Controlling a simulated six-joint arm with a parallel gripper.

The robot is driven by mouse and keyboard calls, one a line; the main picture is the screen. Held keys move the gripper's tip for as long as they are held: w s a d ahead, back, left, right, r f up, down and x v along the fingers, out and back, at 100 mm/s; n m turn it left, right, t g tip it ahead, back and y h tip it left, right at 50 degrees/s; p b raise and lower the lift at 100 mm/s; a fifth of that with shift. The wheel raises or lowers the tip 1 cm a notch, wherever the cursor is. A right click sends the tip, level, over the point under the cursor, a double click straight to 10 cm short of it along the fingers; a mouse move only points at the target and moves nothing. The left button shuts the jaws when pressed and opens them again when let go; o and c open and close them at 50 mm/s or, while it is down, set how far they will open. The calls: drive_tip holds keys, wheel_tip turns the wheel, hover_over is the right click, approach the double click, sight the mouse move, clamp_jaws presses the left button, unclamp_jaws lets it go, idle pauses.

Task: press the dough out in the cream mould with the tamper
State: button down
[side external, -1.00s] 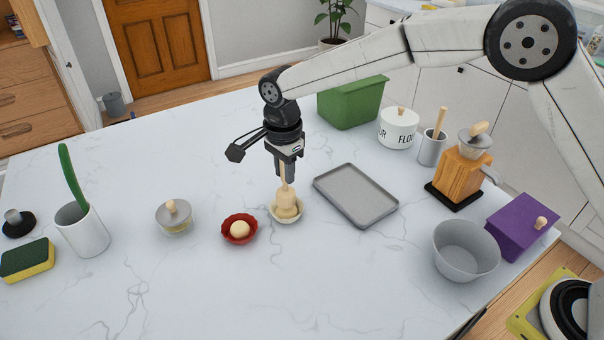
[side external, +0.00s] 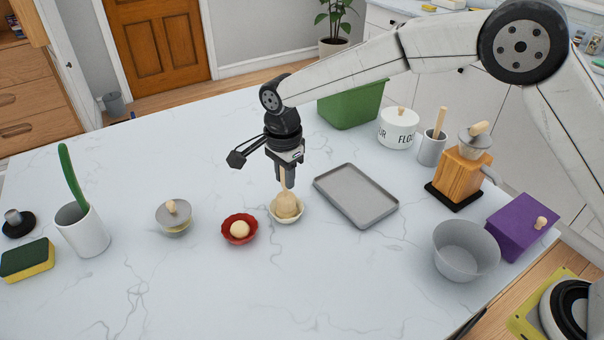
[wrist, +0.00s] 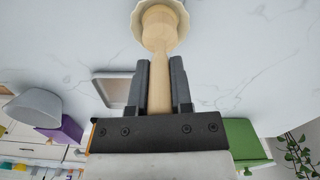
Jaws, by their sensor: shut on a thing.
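The cream mould (side external: 288,216) stands on the marble counter near the middle of the side view. Its rim also shows at the top of the wrist view (wrist: 137,30). The wooden tamper (side external: 286,204) is upright, with its wide end down inside the mould; its handle (wrist: 159,85) runs between my fingers in the wrist view. My gripper (side external: 285,182) is shut on the handle, directly above the mould. The dough in the cream mould is hidden under the tamper's head.
A red mould (side external: 239,229) with a dough ball (side external: 240,229) is just left. A grey tray (side external: 356,195) lies close on the right. The front counter is clear.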

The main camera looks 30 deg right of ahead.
drive_tip(key=shift+f, duration=0.55)
idle(1.1)
drive_tip(key=shift+r, duration=1.25)
drive_tip(key=shift+f, duration=1.5)
idle(1.4)
drive_tip(key=shift+r, duration=0.95)
drive_tip(key=shift+r, duration=0.1)
idle(0.3)
drive_tip(key=shift+r, duration=1.8)
